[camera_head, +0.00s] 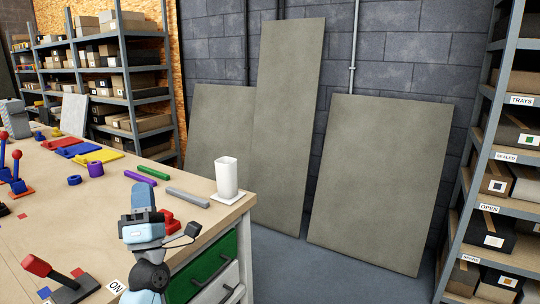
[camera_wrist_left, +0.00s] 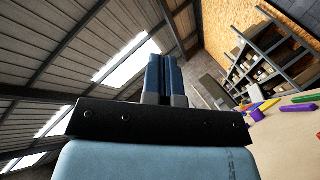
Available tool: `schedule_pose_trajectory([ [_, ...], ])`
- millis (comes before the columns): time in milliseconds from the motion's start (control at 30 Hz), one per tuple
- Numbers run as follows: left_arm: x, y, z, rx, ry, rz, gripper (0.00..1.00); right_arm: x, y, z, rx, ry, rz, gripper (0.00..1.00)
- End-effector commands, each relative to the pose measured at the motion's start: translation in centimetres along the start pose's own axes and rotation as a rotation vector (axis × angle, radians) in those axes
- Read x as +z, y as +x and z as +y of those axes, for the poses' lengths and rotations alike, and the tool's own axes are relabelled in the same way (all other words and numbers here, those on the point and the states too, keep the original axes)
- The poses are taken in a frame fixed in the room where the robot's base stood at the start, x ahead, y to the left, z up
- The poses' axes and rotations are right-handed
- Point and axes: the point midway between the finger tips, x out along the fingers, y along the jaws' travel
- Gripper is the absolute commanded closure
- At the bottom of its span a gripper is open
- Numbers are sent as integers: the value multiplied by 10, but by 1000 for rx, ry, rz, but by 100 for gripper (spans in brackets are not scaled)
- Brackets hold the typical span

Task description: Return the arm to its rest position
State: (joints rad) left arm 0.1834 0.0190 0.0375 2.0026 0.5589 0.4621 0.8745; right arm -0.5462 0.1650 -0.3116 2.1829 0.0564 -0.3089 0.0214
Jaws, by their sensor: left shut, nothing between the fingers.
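My left gripper (camera_head: 143,190) stands upright in front of the workbench's right part in the head view. Its blue fingers point up. In the left wrist view the two fingers (camera_wrist_left: 163,72) lie side by side, closed with nothing between them. The fingers point towards the ceiling and the far wall there. My left arm comes up from the bottom of the head view, below the gripper. My right gripper is in neither view.
The workbench (camera_head: 110,200) carries a white cup (camera_head: 227,176), a green bar (camera_head: 154,173), a grey bar (camera_head: 188,197) and a red-handled lever (camera_head: 60,280). A green drawer (camera_head: 205,268) is below. Large grey panels (camera_head: 375,180) lean on the wall. A shelf (camera_head: 500,200) stands right.

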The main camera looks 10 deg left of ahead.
Motion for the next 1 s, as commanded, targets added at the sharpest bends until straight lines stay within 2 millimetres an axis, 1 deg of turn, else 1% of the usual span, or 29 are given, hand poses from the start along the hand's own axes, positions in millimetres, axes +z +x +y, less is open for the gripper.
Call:
schedule_pose_trajectory([
  [33, 15, -14, -6, -106, 114, -100, 100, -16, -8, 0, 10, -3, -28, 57],
  [67, 24, -29, -12, -163, 186, -166, 100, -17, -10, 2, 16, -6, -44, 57],
  [100, 34, -52, -21, -236, 280, -255, 100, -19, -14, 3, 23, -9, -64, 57],
  [167, 46, -89, -30, -336, 417, -399, 100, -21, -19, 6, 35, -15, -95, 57],
  [200, 53, -116, -34, -398, 504, -502, 100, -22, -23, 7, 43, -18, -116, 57],
  [267, 60, -161, -35, -480, 629, -665, 100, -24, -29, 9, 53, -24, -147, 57],
  [300, 62, -191, -32, -527, 707, -778, 100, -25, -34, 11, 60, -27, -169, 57],
  [367, 63, -237, -25, -586, 812, -951, 100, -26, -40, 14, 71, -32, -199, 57],
  [400, 62, -266, -18, -615, 872, -1062, 100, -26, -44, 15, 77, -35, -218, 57],
  [467, 58, -306, -5, -646, 945, -1217, 100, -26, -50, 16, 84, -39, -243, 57],
  [500, 55, -329, 5, -659, 984, -1310, 100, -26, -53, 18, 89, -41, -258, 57],
  [600, 46, -375, 27, -672, 1053, -1501, 100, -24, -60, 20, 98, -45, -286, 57],
  [700, 40, -402, 42, -671, 1089, -1620, 100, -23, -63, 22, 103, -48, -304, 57],
  [800, 36, -416, 49, -669, 1105, -1676, 100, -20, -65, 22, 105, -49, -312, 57],
  [1000, 36, -419, 49, -668, 1108, -1687, 100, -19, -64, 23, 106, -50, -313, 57],
])
